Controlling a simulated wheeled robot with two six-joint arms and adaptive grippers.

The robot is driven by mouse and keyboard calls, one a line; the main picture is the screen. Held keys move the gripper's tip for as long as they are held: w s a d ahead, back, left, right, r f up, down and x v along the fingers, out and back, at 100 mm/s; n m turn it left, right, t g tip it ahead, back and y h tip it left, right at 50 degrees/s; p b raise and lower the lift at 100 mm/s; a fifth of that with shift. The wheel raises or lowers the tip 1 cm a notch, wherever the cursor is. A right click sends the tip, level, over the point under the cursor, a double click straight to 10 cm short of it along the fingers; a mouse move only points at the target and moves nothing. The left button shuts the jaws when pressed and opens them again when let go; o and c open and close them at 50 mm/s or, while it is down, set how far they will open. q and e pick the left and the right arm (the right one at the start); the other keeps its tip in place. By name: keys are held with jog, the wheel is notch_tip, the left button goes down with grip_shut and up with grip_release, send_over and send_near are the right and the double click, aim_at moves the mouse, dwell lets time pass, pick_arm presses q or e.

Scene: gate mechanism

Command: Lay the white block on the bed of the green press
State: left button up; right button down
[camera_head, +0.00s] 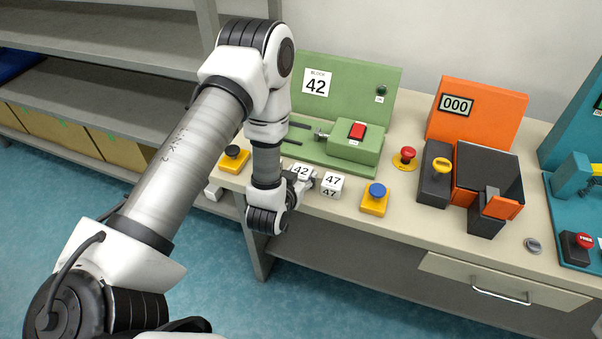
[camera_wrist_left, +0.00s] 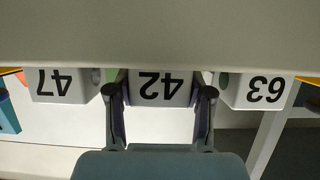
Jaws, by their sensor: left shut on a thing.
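The green press (camera_head: 347,75) stands at the back of the bench, with a sign reading "BLOCK 42" on its back panel. Its flat bed (camera_head: 312,153) is partly hidden by my left arm. The white block marked 42 (camera_head: 301,171) is at the bench's front edge, in front of the press. My left gripper (camera_head: 296,185) is shut on this block. In the left wrist view, block 42 (camera_wrist_left: 160,88) sits between the two fingers, its number upside down. My right gripper is not in view.
A yellow box with a blue button (camera_head: 375,198) and one with a black button (camera_head: 234,158) stand nearby. An orange machine (camera_head: 478,110) is further right.

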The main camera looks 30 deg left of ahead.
pick_arm(q)
jog(key=o, duration=1.4)
jog(key=shift+s+r, duration=0.1)
jog(key=shift+r, duration=0.05)
jog(key=shift+s+d, duration=0.1)
jog(key=shift+s, duration=0.25)
jog(key=p+v, duration=0.4)
jog(key=v, duration=0.7)
jog(key=s+d+f+g+h, duration=0.1)
jog(key=s+d+f+g, duration=0.1)
jog(key=s+f+g, duration=0.2)
jog(key=s+d+f+m+g+h, duration=0.1)
jog(key=s+d+f+g, duration=0.1)
jog(key=s+f+g, duration=0.2)
jog(key=s+d+f+m+g+h, duration=0.1)
jog(key=s+d+f+g, duration=0.1)
jog(key=s+f+g, duration=0.3)
jog(key=shift+s+f, duration=0.2)
jog(key=shift+s, duration=0.6)
jog(key=shift+s+f, duration=0.2)
jog(key=shift+s, duration=0.6)
jog(key=shift+s+f, duration=0.15)
jog(key=shift+s, duration=0.65)
